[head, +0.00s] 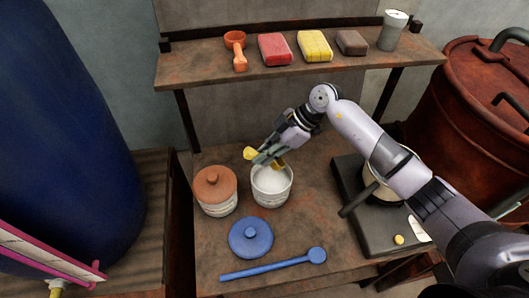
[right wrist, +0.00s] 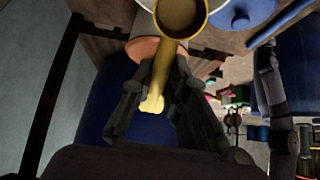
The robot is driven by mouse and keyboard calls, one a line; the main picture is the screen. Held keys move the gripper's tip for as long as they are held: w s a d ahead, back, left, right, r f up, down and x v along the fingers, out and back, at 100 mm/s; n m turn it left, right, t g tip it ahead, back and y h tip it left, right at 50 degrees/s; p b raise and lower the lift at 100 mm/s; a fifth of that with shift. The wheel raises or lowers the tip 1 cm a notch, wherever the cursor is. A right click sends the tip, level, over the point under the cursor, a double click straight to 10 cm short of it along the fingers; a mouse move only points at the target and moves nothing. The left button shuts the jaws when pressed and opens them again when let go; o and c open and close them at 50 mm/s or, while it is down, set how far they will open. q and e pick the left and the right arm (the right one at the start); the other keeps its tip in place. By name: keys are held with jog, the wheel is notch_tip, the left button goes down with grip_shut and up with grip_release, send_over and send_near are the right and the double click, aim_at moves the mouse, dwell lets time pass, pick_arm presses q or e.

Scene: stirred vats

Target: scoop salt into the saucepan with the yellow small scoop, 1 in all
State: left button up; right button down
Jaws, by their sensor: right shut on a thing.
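My right gripper (head: 268,156) is shut on the yellow small scoop (head: 250,153) and holds it over the open white salt pot (head: 271,194). White salt (head: 270,179) shows inside the pot. In the right wrist view the scoop (right wrist: 154,92) sits between the fingers (right wrist: 158,85), its round bowl at the top; the bowl looks empty, though its inside is shaded. In the head view the gripper hides part of the scoop. The saucepan (head: 382,193) stands on the dark hot plate (head: 378,235) at the right, partly hidden by my right arm. My left gripper is not in view.
A terracotta-lidded pot (head: 215,190) stands left of the salt pot. A blue lid (head: 251,238) and long blue spoon (head: 275,268) lie in front. The shelf (head: 200,70) behind holds an orange scoop (head: 236,50), several blocks and a grey canister (head: 393,30). A rusty-red vat (head: 470,100) stands right.

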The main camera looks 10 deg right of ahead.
notch_tip(320, 180, down, 4)
jog(key=b, duration=0.3)
jog(key=shift+r, duration=0.2)
jog(key=shift+f+b, duration=1.15)
jog(key=shift+f, duration=1.6)
